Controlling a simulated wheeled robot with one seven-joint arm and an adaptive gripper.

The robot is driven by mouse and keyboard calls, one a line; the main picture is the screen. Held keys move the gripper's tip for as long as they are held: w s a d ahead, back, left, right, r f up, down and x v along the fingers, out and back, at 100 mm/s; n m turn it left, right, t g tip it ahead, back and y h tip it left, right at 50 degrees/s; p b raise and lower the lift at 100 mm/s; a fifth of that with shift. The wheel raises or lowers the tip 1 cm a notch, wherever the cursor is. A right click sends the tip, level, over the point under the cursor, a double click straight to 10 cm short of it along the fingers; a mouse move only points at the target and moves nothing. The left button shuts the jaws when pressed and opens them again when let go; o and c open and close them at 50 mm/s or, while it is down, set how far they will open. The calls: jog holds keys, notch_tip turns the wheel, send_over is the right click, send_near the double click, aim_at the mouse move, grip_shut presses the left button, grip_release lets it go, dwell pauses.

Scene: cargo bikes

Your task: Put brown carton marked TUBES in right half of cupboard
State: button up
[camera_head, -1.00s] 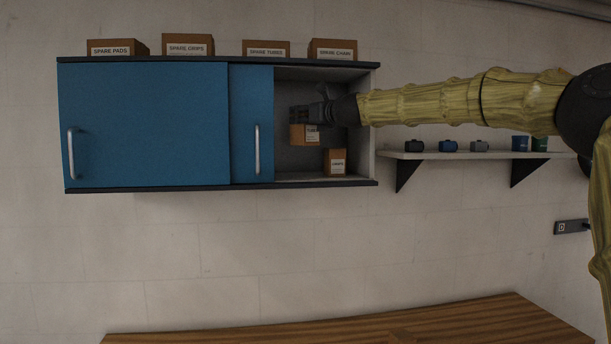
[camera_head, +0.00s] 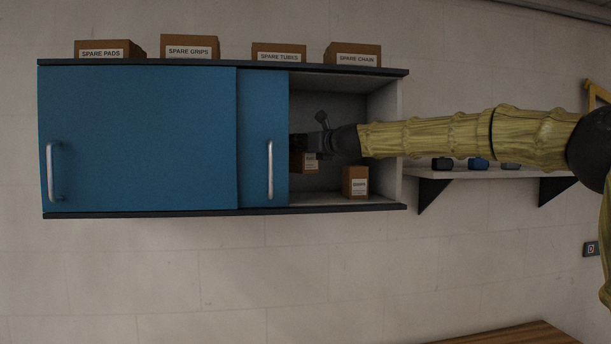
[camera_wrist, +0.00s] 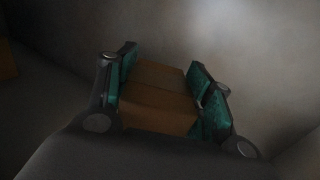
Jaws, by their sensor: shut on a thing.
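The cupboard (camera_head: 140,135) hangs on the wall, with blue sliding doors over its left and middle. Its right part is open. My gripper (camera_head: 300,152) reaches into this opening from the right, close to the middle door's edge. It is shut on a small brown carton (camera_head: 308,165) whose white label is too small to read. The carton is held above the cupboard floor (camera_head: 330,200). In the wrist view the carton (camera_wrist: 158,100) sits between the green-padded fingers. A second brown carton (camera_head: 355,182) stands on the floor at the right of the opening, its label unclear.
Several labelled spare-part boxes, including SPARE TUBES (camera_head: 278,55), stand on top of the cupboard. The door handle (camera_head: 270,170) is left of the opening. A wall shelf (camera_head: 450,173) with small items is to the right, below my arm. A wooden top (camera_head: 510,335) shows at the bottom.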

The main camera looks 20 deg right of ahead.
aim_at(304, 168)
jog(key=shift+s+d+f, duration=0.2)
jog(key=shift+s+f, duration=0.15)
jog(key=shift+s, duration=0.2)
jog(key=shift+f, duration=0.35)
jog(key=shift+w+f, duration=1.15)
jog(key=shift+f, duration=0.05)
jog(key=shift+w+a+f+p, duration=0.15)
jog(key=shift+w+f+p, duration=0.05)
jog(key=shift+f+p, duration=0.1)
jog(key=shift+s+f+p, duration=0.35)
jog(key=shift+s+f, duration=0.25)
jog(key=shift+s, duration=0.15)
jog(key=shift+s+f, duration=0.2)
jog(key=shift+f, duration=0.1)
jog(key=shift+w+f, duration=0.15)
jog(key=shift+f, duration=0.2)
jog(key=shift+w+f, duration=0.3)
jog(key=shift+w, duration=0.1)
jog(key=shift+s+r, duration=0.1)
jog(key=shift+s, duration=0.2)
jog(key=o, duration=1)
jog(key=shift+o, duration=1.3)
jog(key=shift+w+f, duration=0.15)
jog(key=shift+f, duration=0.05)
